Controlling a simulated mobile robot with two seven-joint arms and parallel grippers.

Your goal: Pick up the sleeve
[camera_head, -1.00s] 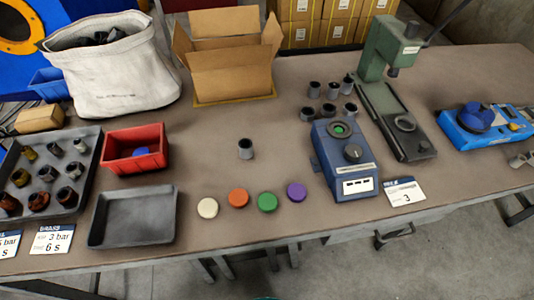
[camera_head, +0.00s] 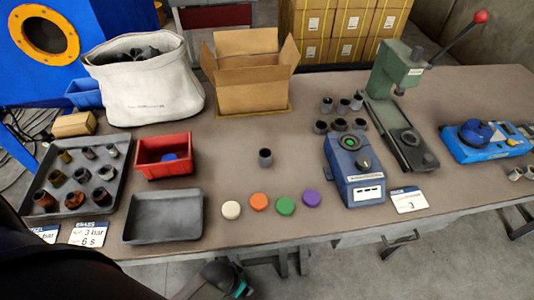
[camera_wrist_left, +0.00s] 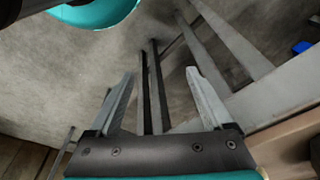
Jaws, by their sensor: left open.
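A small dark grey sleeve (camera_head: 265,158) stands upright alone on the open middle of the table in the head view. Several similar grey sleeves (camera_head: 340,124) stand in a group to its right, behind the blue device. My left gripper (camera_wrist_left: 160,88) is open and empty in the left wrist view, with floor and table legs beyond its fingers. No sleeve shows in that view. My right gripper is not in view.
Four colored discs, one being orange (camera_head: 259,202), line the front. An empty grey tray (camera_head: 128,228), red bin (camera_head: 142,158) and tray of parts (camera_head: 118,184) stand left. A blue device (camera_head: 360,190) and green press (camera_head: 392,68) stand right. The table around the lone sleeve is clear.

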